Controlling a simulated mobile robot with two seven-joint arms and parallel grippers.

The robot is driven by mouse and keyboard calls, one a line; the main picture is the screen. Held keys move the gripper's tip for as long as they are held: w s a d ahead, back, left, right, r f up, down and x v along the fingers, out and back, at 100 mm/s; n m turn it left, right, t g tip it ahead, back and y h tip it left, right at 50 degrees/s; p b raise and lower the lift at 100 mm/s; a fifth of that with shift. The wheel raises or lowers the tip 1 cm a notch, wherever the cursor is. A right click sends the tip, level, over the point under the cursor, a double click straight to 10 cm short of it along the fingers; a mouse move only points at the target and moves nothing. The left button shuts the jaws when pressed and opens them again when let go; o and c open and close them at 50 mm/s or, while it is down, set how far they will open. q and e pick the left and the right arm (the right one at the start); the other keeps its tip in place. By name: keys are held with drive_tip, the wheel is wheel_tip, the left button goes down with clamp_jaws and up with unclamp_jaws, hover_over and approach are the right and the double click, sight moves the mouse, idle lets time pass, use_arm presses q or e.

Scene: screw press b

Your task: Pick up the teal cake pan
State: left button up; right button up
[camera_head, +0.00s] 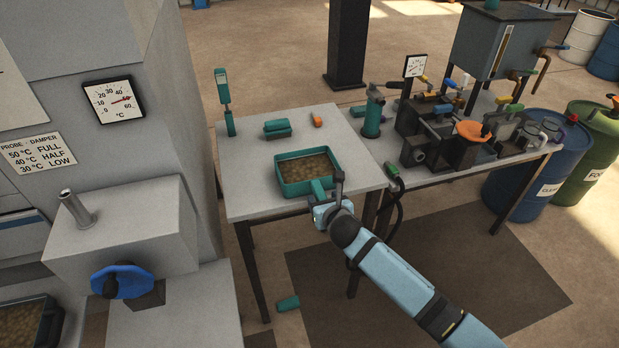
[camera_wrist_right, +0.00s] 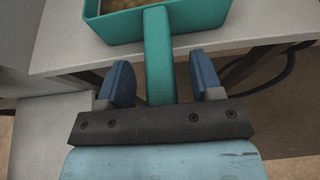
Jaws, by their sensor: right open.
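The teal cake pan (camera_head: 279,181) sits on the small grey table, near its front edge, and holds a brown lumpy filling. Its teal handle (camera_wrist_right: 160,60) points out over the front edge toward my right gripper. My right gripper (camera_head: 328,198) is at the handle. In the wrist view its two blue fingers (camera_wrist_right: 160,84) stand apart, one on each side of the handle, with a gap on both sides. The pan's near wall also shows at the top of the wrist view. My left gripper is not in view.
The grey table (camera_head: 245,203) also bears a teal block (camera_head: 277,128), a small orange item (camera_head: 317,120) and an upright teal tool (camera_head: 224,100). A machine with a blue handwheel (camera_head: 122,281) stands left. A teal piece (camera_head: 288,303) lies on the floor.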

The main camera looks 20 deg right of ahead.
drive_tip(key=shift+w+f, duration=0.2)
drive_tip(key=shift+w, duration=0.3)
drive_tip(key=shift+s, duration=0.1)
drive_tip(key=shift+c, duration=0.2)
clamp_jaws()
wheel_tip(320, 180, up, 20)
drive_tip(key=p, duration=0.1)
